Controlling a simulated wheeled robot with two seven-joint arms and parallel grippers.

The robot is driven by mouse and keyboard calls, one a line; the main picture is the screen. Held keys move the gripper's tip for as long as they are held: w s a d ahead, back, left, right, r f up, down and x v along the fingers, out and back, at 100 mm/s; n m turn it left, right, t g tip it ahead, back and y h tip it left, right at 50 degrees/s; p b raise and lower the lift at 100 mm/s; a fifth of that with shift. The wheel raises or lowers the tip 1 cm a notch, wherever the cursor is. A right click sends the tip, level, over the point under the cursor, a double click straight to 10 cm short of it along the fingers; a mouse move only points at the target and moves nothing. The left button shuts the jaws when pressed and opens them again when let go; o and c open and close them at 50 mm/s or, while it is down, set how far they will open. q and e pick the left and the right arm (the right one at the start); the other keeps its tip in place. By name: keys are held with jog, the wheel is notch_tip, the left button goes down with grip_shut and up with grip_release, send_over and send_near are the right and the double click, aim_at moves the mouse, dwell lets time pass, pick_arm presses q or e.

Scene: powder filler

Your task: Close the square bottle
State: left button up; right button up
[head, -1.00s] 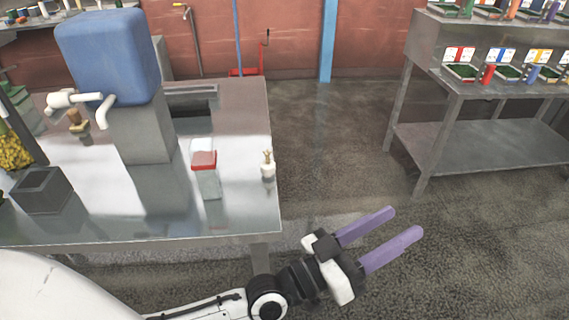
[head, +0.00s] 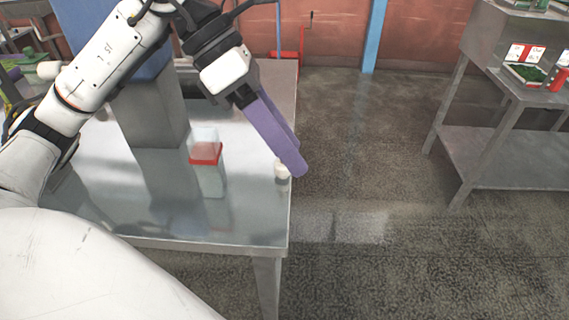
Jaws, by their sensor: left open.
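The square bottle (head: 209,178) stands upright on the metal table, clear with a red band around its upper half. My right gripper is out of view.
A grey shelf unit (head: 500,160) stands at the right, with open floor between.

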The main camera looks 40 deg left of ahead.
pick_arm(q)
jog(key=w+a+t+y, duration=0.1)
jog(key=w+a+y, duration=0.1)
jog(key=a, duration=0.6)
jog(key=shift+f+y, duration=0.35)
jog(key=shift+y, duration=0.55)
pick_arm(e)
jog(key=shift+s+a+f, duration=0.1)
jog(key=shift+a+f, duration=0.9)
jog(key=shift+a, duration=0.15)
pick_arm(q)
send_over(281, 163)
jog(key=s+a, duration=0.2)
jog(key=shift+d+f+b, duration=0.2)
jog(key=shift+f+b, duration=0.15)
jog(key=shift+f, duration=2)
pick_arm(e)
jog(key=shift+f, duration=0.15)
pick_arm(q)
jog(key=shift+w+x, duration=0.1)
jog(key=shift+x, duration=1.2)
jog(key=shift+w+x, duration=0.15)
jog(key=shift+x, duration=1.2)
